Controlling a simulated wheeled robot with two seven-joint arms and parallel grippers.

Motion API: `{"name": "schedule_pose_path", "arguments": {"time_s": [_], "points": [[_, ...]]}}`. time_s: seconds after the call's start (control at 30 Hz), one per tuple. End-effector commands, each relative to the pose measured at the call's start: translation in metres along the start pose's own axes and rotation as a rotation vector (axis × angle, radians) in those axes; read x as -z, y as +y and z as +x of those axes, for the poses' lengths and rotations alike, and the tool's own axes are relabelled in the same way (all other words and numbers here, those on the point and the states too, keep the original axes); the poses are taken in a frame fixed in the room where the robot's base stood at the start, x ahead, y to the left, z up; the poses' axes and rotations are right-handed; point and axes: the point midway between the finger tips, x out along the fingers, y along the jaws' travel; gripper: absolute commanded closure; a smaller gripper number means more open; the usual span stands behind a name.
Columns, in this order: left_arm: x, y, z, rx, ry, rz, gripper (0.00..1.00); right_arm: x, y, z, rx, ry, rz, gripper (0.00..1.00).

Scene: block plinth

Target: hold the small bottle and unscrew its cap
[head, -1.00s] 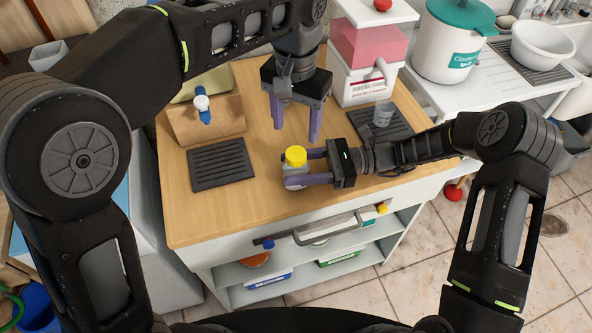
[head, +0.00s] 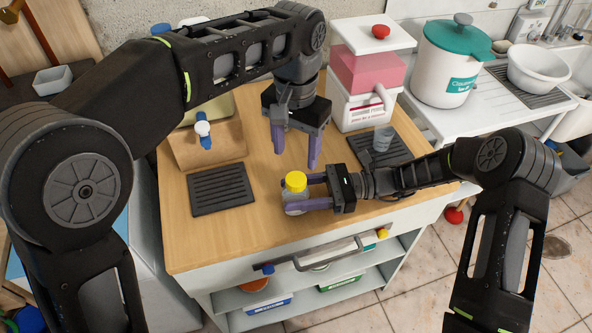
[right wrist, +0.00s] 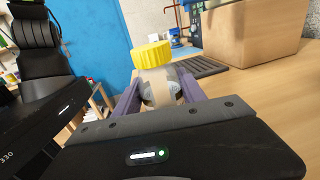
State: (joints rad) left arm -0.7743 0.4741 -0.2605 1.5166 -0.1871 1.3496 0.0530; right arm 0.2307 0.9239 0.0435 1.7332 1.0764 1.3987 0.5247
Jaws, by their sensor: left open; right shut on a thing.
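The small bottle (head: 294,201) is clear with a ribbed yellow cap (head: 295,182) on top. It is upright near the front edge of the wooden top, and I cannot tell if its base touches the wood. My right gripper (head: 310,193) comes in from the right and is shut on the bottle below the cap. The right wrist view shows the fingers on both sides of the bottle (right wrist: 160,92), with the yellow cap (right wrist: 152,55) clear above them. My left gripper (head: 295,158) points down, open and empty, above and behind the cap, apart from it.
A dark ribbed mat (head: 220,189) lies to the left, with a cardboard box (head: 207,147) behind it. A pink and white dispenser (head: 365,75) stands at the back right. A clear cup (head: 382,138) stands on another dark mat (head: 364,150). The top's front left is bare.

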Motion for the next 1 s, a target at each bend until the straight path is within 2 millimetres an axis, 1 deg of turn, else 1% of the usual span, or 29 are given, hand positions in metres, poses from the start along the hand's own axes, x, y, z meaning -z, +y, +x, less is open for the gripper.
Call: {"name": "schedule_pose_path", "arguments": {"time_s": [0.17, 0.27, 0.5, 0.6, 0.7, 0.83, 1.0], "points": [[0.0, 0.001, 0.0003, 0.0, -0.001, 0.213, 0.43, -0.0001, 0.0, 0.0, 0.0, 0.0, 0.0, 1.0], [0.0, 0.0007, 0.0005, -0.001, -0.001, 0.402, 0.43, -0.0001, 0.0, 0.0, 0.0, 0.0, 0.0, 1.0], [0.0, 0.0011, 0.0004, -0.001, -0.001, 0.948, 0.43, -0.0001, 0.0, 0.0, 0.0, 0.0, 0.0, 1.0], [0.0001, 0.0005, 0.0003, 0.0, -0.001, 1.155, 0.43, -0.0001, 0.0, 0.0, 0.0, 0.0, 0.0, 1.0], [0.0001, 0.0005, 0.0001, 0.0, 0.0, 1.32, 0.43, -0.0001, 0.0, 0.0, 0.0, 0.0, 0.0, 1.0], [0.0002, 0.0005, 0.0, 0.0, 0.0, 1.454, 0.43, -0.0001, 0.0, 0.0, 0.0, 0.0, 0.0, 1.0], [0.0002, 0.0003, -0.0001, 0.0, 0.0, 1.509, 0.43, -0.0001, 0.0, 0.0, 0.0, 0.0, 0.0, 1.0]]}}
